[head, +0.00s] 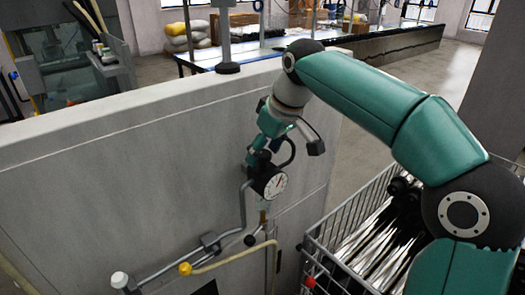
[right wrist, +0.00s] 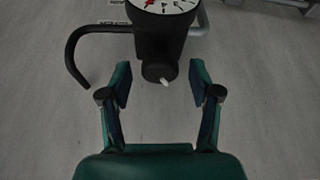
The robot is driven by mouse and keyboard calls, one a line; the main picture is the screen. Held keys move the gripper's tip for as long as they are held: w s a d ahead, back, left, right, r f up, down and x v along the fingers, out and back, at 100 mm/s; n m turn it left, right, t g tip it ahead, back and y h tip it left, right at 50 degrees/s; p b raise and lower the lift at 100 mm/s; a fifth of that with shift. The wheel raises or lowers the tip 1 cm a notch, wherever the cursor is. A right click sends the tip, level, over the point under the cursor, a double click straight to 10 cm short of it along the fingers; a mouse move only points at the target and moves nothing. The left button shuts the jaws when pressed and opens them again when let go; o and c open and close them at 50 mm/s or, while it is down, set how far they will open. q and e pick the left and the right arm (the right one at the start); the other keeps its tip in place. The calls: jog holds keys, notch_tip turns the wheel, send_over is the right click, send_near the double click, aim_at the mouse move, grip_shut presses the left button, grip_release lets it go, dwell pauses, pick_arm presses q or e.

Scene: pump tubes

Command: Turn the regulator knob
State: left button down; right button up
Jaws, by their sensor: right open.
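The regulator has a black body with a white round gauge dial (head: 275,184) and is mounted at the grey wall. In the right wrist view, a round black regulator knob (right wrist: 160,72) with a small white pointer sits below the dial (right wrist: 168,5). My right gripper (right wrist: 160,78) is open, with one finger on each side of the knob and a gap visible on both sides. In the head view my right gripper (head: 256,157) is just above and behind the dial, where the knob is hidden. My left gripper is not in view.
Grey pipes (head: 185,262) and a yellow-capped tube (head: 236,257) run along the wall below the regulator. A black curved hose or handle (right wrist: 75,50) is beside the regulator. A wire cart (head: 335,235) with dark and shiny tubes stands at the right, under my right arm.

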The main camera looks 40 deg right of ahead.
jog(key=v, duration=1.2)
jog(key=shift+w, duration=0.1)
